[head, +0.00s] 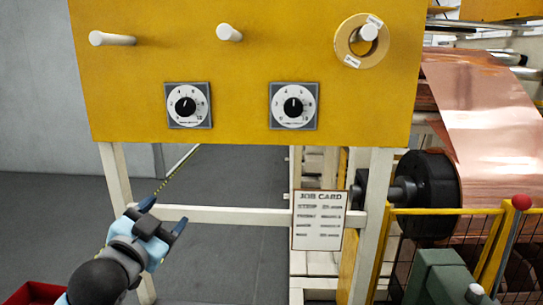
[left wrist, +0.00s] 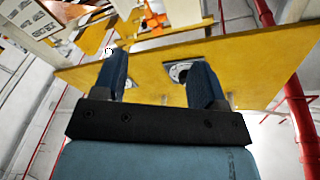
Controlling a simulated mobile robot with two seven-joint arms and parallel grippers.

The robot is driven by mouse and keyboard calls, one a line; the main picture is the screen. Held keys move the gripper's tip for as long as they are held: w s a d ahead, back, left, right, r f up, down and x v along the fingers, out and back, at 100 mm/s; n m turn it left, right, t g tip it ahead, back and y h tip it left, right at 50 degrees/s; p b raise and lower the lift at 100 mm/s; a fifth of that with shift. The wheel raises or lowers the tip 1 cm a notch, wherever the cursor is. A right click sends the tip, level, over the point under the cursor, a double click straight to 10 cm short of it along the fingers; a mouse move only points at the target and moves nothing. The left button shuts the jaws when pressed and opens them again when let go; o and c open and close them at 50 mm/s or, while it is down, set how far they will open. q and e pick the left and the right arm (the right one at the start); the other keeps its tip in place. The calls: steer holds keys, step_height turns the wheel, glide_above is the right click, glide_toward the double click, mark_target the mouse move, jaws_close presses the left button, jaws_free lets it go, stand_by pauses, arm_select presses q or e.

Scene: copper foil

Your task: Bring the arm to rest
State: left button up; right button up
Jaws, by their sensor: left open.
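My left gripper (head: 163,219) is at the lower left of the head view, in front of the yellow panel's white legs and below the panel. Its two blue fingers are apart with nothing between them. In the left wrist view the open fingers (left wrist: 158,85) point up toward the yellow panel (left wrist: 270,70), and no object is held. The left arm comes in from the bottom left. My right gripper is in neither view.
The yellow panel (head: 240,60) carries two dials (head: 188,105) (head: 294,106), two bare white pegs and a tan ring (head: 361,41) on a third peg. A job card (head: 319,220) hangs below. Copper foil (head: 490,110) and a yellow fence stand right. A red tray (head: 35,292) is bottom left.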

arm_select(q)
steer(key=s+d+f+n+g+p, duration=0.1)
steer(key=s+f+n+g, duration=0.15)
steer(key=f, duration=1.05)
steer(key=s+f+n+g, duration=0.15)
steer(key=s+f, duration=0.25)
steer(key=f, duration=0.9)
steer(key=s+f+n+g, duration=0.1)
steer(key=s+f+g, duration=0.2)
steer(key=s+f, duration=1.4)
steer(key=shift+s+d+f+n+g+y+p, duration=0.3)
steer(key=shift+s+d+f+n+y+p, duration=0.1)
steer(key=shift+f, duration=0.25)
